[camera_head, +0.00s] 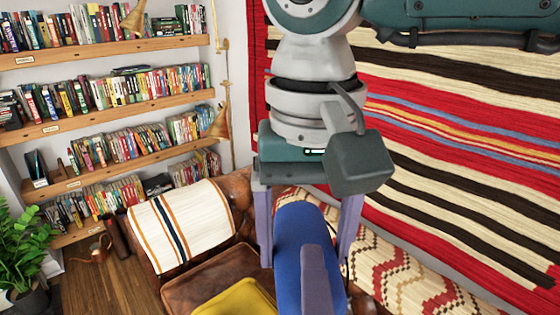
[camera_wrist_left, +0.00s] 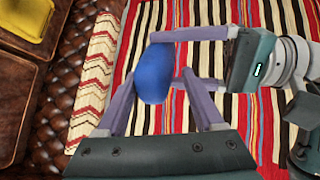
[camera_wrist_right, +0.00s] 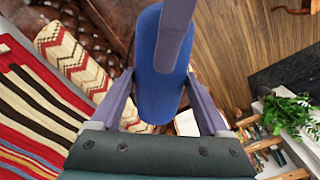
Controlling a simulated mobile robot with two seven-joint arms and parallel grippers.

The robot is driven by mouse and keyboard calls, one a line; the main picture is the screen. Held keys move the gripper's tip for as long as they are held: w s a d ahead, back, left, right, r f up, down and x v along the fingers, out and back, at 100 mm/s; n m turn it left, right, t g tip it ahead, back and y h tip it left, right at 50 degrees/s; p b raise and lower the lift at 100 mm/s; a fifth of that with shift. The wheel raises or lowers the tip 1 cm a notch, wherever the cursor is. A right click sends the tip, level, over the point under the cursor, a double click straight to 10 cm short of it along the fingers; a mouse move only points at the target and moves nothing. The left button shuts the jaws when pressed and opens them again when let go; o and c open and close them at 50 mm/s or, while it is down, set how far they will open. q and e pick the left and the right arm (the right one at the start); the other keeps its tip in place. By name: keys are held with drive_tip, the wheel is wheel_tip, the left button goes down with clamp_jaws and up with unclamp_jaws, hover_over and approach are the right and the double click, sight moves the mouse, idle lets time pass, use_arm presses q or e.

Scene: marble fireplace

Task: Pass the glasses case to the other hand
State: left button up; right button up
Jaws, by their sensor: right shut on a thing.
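The blue glasses case (camera_head: 298,226) is in the air, its long side running down the head view. My right gripper (camera_head: 307,256) is shut on it, with one finger on each side. In the right wrist view the case (camera_wrist_right: 158,92) fills the space between those fingers. My left gripper (camera_wrist_left: 160,80) is open around the case (camera_wrist_left: 152,72) in the left wrist view, its fingertips apart on either side of it. In the head view only one left finger shows, in front of the case. Left finger contact with the case cannot be told.
A brown leather sofa (camera_head: 205,277) with a yellow cushion (camera_head: 238,300) lies below. A striped tapestry (camera_head: 460,130) hangs behind on the right. Bookshelves (camera_head: 110,92) and a plant (camera_head: 22,245) stand at the left.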

use_arm(q)
drive_tip(key=shift+w+r, duration=0.15)
drive_tip(key=shift+r, duration=0.15)
clamp_jaws()
use_arm(e)
drive_tip(key=shift+s+f, duration=0.1)
drive_tip(key=shift+s, duration=0.05)
drive_tip(key=shift+c, duration=0.2)
drive_tip(key=o, duration=1)
drive_tip(key=shift+c, duration=0.2)
use_arm(q)
drive_tip(key=shift+f, duration=0.1)
use_arm(e)
drive_tip(key=o, duration=0.4)
drive_tip(key=shift+c, duration=0.2)
